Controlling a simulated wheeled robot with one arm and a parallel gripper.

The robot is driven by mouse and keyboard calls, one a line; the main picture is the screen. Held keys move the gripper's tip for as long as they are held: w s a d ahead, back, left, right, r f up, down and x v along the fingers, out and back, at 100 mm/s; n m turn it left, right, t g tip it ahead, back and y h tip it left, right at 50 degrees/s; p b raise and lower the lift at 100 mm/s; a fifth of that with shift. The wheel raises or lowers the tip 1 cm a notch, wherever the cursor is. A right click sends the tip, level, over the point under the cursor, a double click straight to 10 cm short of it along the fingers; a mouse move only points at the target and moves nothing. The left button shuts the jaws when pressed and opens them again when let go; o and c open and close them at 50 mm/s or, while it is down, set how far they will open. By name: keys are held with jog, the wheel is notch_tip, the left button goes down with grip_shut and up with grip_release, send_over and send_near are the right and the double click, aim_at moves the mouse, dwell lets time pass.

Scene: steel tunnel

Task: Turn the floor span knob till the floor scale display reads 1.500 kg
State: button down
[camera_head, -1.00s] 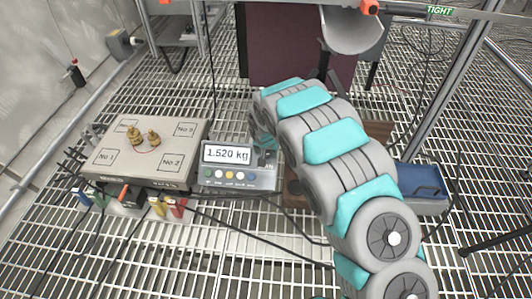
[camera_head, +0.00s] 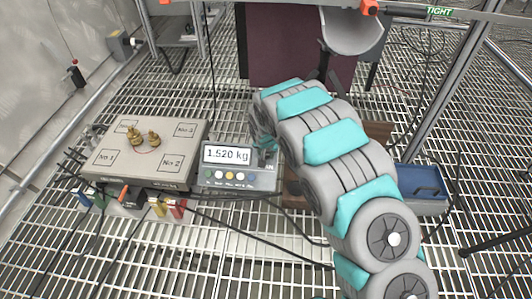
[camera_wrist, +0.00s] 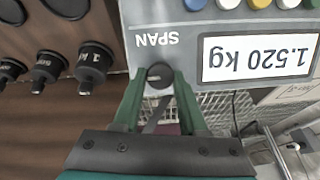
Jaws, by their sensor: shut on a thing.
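The floor scale display (camera_head: 227,154) reads 1.520 kg, on a grey indicator box (camera_head: 240,180) with a row of coloured buttons. The display also shows upside down in the wrist view (camera_wrist: 258,58). The span knob (camera_wrist: 159,75) is small, round and black, beside the SPAN label. My gripper (camera_wrist: 160,84) is shut on the knob, with a green finger on each side of it. In the head view my arm and wrist cover the knob. Two brass weights (camera_head: 134,136) (camera_head: 153,139) stand on the scale platform (camera_head: 110,160), which has numbered corners.
A blue tray (camera_head: 420,181) lies right of my arm. Cables run over the grating floor (camera_head: 230,240).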

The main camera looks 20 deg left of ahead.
jog(key=shift+n, duration=0.3)
jog(key=n+p, duration=0.1)
jog(key=n, duration=0.2)
jog(key=shift+h, duration=0.4)
jog(key=shift+s+a+n+t+h+p, duration=0.1)
jog(key=shift+n+t+h+p, duration=0.15)
jog(key=shift+n, duration=0.9)
jog(key=shift+a+n+t+h+p, duration=0.15)
jog(key=shift+n+p, duration=0.1)
jog(key=shift+n, duration=0.9)
jog(key=shift+c, duration=2.2)
grip_release()
